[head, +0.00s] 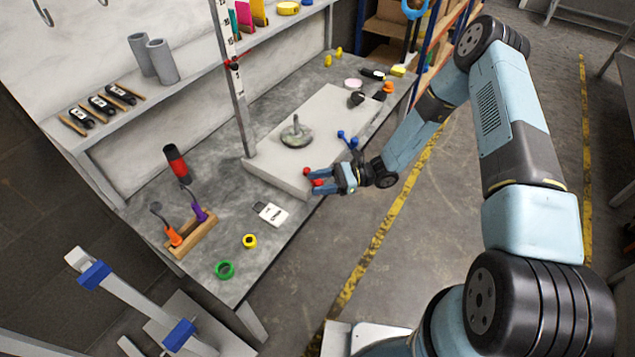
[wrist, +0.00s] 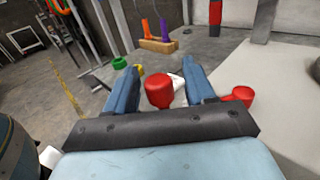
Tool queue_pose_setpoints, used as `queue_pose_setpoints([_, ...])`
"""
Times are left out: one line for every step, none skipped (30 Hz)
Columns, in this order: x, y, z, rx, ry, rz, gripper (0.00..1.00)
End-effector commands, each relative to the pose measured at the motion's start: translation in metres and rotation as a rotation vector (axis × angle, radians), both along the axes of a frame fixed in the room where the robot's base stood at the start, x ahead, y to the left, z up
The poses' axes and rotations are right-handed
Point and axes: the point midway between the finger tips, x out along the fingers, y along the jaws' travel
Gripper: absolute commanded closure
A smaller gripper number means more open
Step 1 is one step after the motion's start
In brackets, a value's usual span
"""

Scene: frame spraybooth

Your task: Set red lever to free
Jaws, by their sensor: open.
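A red knob (wrist: 158,90) shows between my gripper's two blue fingers (wrist: 162,74) in the wrist view. The fingers are open, with a visible gap on each side of this knob. A second red knob (wrist: 238,96) sits outside the right finger. In the head view, the two red knobs (head: 306,171) (head: 317,183) are at the near edge of the pale base block (head: 262,172), and my gripper (head: 315,182) reaches them from the right. The lever's shaft and any position marking are hidden or too small to read.
A round metal disc with a stem (head: 296,134) stands on the block. A white card (head: 270,213), a yellow ring (head: 249,241) and a green ring (head: 225,270) lie on the bench. An upright post (head: 240,105) stands behind.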

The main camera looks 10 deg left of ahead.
Motion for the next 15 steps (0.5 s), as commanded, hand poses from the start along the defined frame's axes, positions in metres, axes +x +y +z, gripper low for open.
queue_pose_setpoints([-0.0004,0.0007,0.0000,0.000,0.000,0.000,0.46])
queue_pose_setpoints([-0.0004,0.0009,0.0000,0.000,0.000,0.000,0.46])
queue_pose_setpoints([-0.0004,0.0010,0.0000,0.000,0.000,0.000,0.46])
queue_pose_setpoints([-0.0004,0.0010,0.0000,0.000,0.000,0.000,0.46])
queue_pose_setpoints([-0.0004,0.0009,0.0000,0.000,0.000,0.000,0.46])
queue_pose_setpoints([-0.0004,0.0010,0.0000,0.000,0.000,0.000,0.46])
queue_pose_setpoints([-0.0004,0.0010,0.0000,0.000,0.000,0.000,0.46])
queue_pose_setpoints([-0.0004,0.0010,0.0000,0.000,0.000,0.000,0.47])
queue_pose_setpoints([-0.0004,0.0010,0.0000,0.000,0.000,0.000,0.51])
queue_pose_setpoints([-0.0004,0.0010,0.0000,0.000,0.000,0.000,0.53])
queue_pose_setpoints([-0.0004,0.0010,0.0000,0.000,0.000,0.000,0.56])
queue_pose_setpoints([-0.0004,0.0010,0.0000,0.000,0.000,0.000,0.60])
queue_pose_setpoints([-0.0004,0.0010,0.0000,0.000,0.000,0.000,0.63])
queue_pose_setpoints([-0.0004,0.0010,0.0001,0.000,0.000,0.000,0.66])
queue_pose_setpoints([-0.0004,0.0010,0.0001,0.000,0.000,0.000,0.70])
